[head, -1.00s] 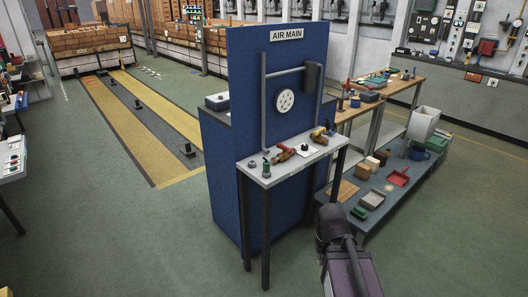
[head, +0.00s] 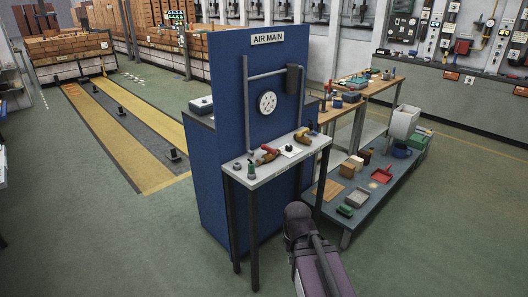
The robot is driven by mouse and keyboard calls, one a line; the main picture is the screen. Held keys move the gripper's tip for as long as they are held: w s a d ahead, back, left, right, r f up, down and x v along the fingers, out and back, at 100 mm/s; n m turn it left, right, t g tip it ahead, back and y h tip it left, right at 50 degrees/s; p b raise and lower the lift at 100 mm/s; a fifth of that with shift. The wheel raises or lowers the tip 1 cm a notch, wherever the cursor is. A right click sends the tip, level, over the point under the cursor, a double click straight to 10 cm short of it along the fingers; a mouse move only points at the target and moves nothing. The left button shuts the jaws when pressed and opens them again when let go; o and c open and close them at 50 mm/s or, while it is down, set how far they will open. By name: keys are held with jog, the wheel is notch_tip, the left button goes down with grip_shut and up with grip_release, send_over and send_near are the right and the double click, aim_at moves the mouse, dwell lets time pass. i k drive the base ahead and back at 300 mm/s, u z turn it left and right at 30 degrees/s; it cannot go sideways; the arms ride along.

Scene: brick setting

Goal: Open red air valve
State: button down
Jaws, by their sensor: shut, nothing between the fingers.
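A blue panel with an "AIR MAIN" sign (head: 267,38) stands behind a narrow grey-topped table (head: 249,182). A brass-coloured valve with a red handle (head: 268,150) lies along the left half of the tabletop. A second brass-coloured fitting with a yellowish handle (head: 304,136) sits to its right. Whether the red handle is turned open or closed is too small to tell. My arm shows at the bottom, in front of the table's right side and apart from the valve. My gripper's fingers cannot be seen.
A green-based fitting (head: 252,168) stands at the table's left end. A round white gauge (head: 267,103) and grey pipes are on the panel. A low bench (head: 326,206) with trays and boxes stands right of the table. Open green floor lies in front and left.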

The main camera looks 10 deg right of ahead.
aim_at(273, 152)
jog(key=z, duration=0.05)
jog(key=i, duration=1)
jog(key=u, duration=0.05)
